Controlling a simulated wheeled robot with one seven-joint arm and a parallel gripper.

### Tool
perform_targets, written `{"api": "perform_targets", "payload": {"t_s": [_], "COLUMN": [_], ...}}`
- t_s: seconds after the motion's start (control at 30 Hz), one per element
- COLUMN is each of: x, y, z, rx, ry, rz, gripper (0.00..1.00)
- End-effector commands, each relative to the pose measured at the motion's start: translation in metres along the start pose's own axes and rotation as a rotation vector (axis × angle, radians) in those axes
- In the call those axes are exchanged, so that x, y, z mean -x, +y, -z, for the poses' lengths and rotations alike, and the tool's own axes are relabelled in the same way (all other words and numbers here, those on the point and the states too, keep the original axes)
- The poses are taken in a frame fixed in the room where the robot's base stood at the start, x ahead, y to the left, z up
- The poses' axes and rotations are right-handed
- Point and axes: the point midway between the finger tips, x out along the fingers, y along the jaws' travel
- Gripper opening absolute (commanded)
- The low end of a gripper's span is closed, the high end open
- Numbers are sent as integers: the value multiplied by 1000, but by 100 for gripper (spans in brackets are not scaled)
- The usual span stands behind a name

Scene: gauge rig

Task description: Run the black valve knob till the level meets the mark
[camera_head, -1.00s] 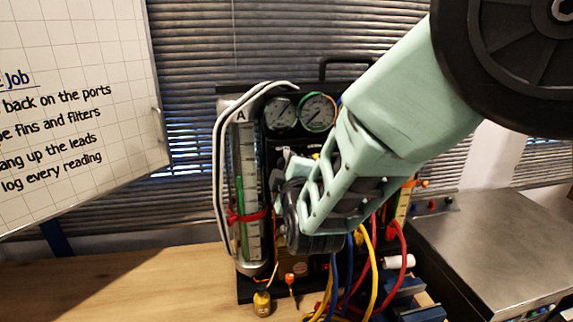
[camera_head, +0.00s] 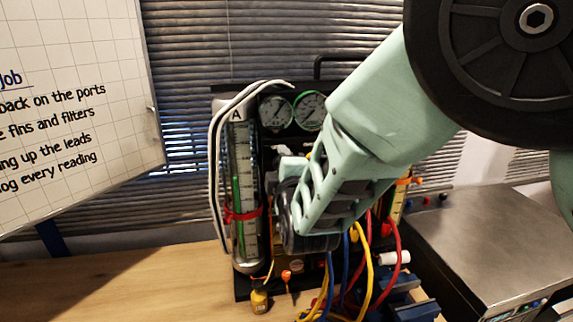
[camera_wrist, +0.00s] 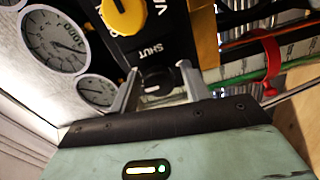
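A black knob (camera_wrist: 158,82) sits on a dark panel below the word SHUT in the wrist view. My gripper (camera_wrist: 160,84) has its two fingers apart, one on each side of this knob, with gaps seeming to show; contact is unclear. In the head view my gripper and the knob are hidden behind my arm. The upright gauge tube marked A (camera_head: 243,165) holds a green column whose top looks higher than the red band (camera_head: 242,215) around the tube. The red band also shows in the wrist view (camera_wrist: 270,65).
A yellow knob (camera_wrist: 124,14) is near the black one. Two round dials (camera_head: 293,111) top the rig. Yellow, blue and red hoses (camera_head: 362,270) hang at its front right. A small yellow tagged piece (camera_head: 260,301) stands at its foot. The wooden bench is clear at left.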

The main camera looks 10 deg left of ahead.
Motion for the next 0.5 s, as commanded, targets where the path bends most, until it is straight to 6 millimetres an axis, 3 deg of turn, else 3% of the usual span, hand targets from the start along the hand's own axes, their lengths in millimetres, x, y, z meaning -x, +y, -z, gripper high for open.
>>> {"api": "perform_targets", "payload": {"t_s": [0.33, 0.5], "x": [2, 21], "y": [0, -2], "z": [0, 0], "rx": [-2, -3], "ry": [0, 1], "rz": [-2, -2], "gripper": [52, 52]}}
